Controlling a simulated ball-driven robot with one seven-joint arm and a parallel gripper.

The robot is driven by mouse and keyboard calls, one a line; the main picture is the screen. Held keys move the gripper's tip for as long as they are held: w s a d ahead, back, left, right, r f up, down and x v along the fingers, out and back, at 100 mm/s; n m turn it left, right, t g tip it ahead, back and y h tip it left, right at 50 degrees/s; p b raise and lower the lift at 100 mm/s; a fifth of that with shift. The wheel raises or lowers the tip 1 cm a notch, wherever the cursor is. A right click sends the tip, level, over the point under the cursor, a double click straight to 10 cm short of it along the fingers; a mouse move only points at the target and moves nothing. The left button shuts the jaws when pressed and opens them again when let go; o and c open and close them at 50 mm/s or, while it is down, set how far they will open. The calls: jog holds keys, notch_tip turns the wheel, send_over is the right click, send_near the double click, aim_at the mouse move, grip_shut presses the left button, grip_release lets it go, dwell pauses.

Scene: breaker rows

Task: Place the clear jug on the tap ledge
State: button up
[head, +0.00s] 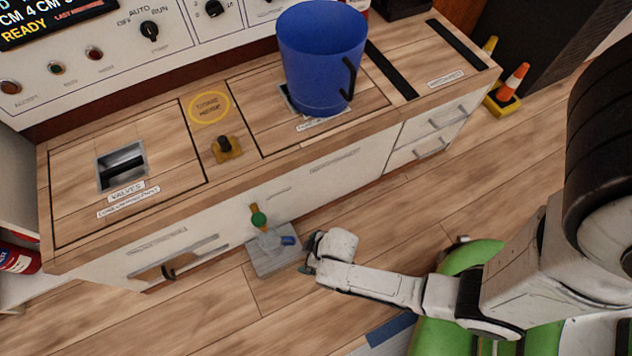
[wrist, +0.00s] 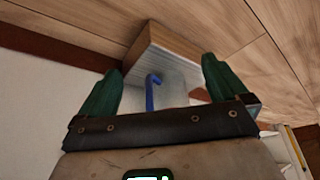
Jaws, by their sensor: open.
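The clear jug (head: 268,240) stands on the tap ledge (head: 277,262), under the green-knobbed tap (head: 258,216) on the cabinet front. Its blue handle (head: 288,240) points right, toward my gripper (head: 307,267). My gripper is open and empty, just right of the ledge. In the wrist view, the jug (wrist: 178,84) is a faint, see-through shape against the ledge (wrist: 168,45). Its blue handle (wrist: 151,92) shows between the two green fingers of my gripper (wrist: 161,66). The fingers do not appear to touch the handle. The jug's lower part is hard to make out.
A large blue bucket (head: 320,60) stands on the wooden counter (head: 185,145) above. A drawer handle (head: 170,268) sticks out left of the ledge. An orange cone (head: 512,80) stands at the far right. Wooden floor in front of the ledge is clear.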

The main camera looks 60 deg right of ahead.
jog(key=s+d+r+m+g, duration=0.1)
jog(key=s+d+r, duration=0.1)
jog(key=r, duration=1.2)
jog(key=s+d+r+m+g, duration=0.1)
jog(key=s+d+r+g, duration=0.1)
jog(key=r, duration=1.2)
jog(key=shift+d+h, duration=0.4)
jog(key=shift+d, duration=0.4)
jog(key=shift+s, duration=0.1)
